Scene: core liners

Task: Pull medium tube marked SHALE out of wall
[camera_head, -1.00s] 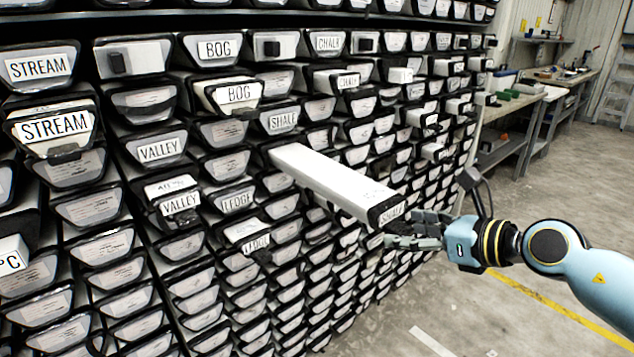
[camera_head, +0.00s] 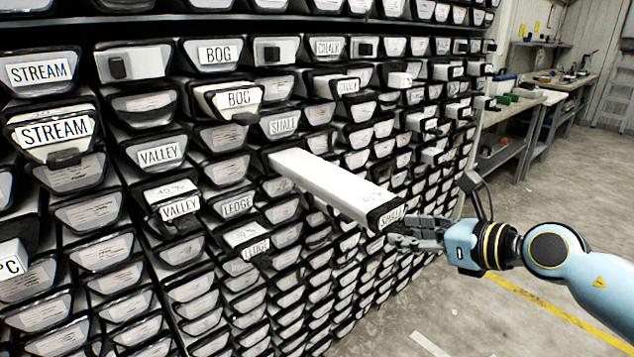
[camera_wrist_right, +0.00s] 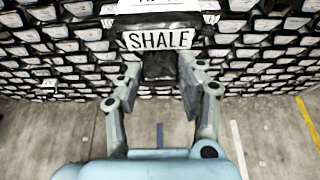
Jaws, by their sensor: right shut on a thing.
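The medium tube marked SHALE (camera_head: 330,185) is a long white box with a black end. It sticks far out of the wall of tubes, and its inner end is still at the rack below a SHALE slot label (camera_head: 283,124). Its SHALE end label (camera_wrist_right: 160,39) faces the right wrist view. My right gripper (camera_head: 400,236) is at the tube's outer end. In the right wrist view, its two fingers (camera_wrist_right: 158,72) are shut on the black handle under the label. My left gripper is not in view.
The wall of tubes (camera_head: 90,213) fills the left and middle. Other tubes stick out a little, marked BOG (camera_head: 240,98), STREAM (camera_head: 52,131), VALLEY (camera_head: 180,207) and LEDGE (camera_head: 254,249). A workbench (camera_head: 520,120) stands at the back right. The floor (camera_head: 560,220) at right is clear.

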